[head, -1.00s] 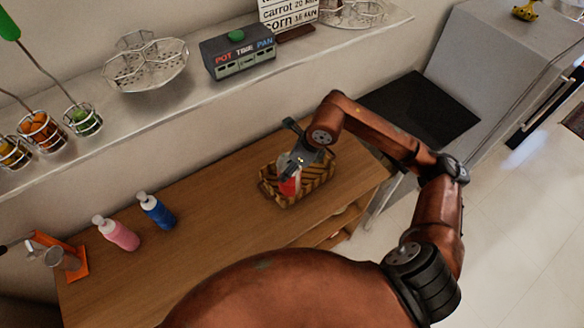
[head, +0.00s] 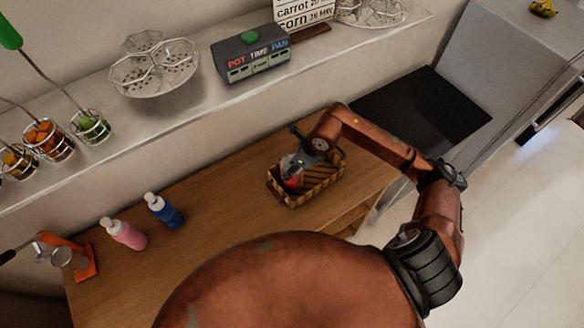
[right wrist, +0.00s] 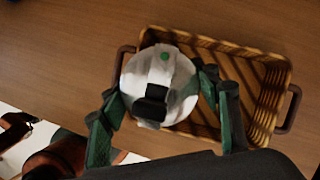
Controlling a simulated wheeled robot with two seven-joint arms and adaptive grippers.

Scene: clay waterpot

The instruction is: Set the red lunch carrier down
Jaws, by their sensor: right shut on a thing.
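The red lunch carrier (head: 293,178) shows red sides and a pale top in the head view. In the right wrist view its round white lid (right wrist: 182,72) has a green dot and a black part on top. My right gripper (right wrist: 156,96) is shut on it, one green finger on each side. The carrier is upright at the left end of a striped basket (head: 322,192), within or just above its rim. Whether its base touches the basket floor is hidden. The basket (right wrist: 270,95) stands on the wooden table. My left gripper is not in view.
A blue bottle (head: 165,212) and a pink bottle (head: 127,234) stand left of the basket. An orange stand (head: 84,262) is at the table's left end. A shelf (head: 200,108) runs along the wall behind. The table between bottles and basket is clear.

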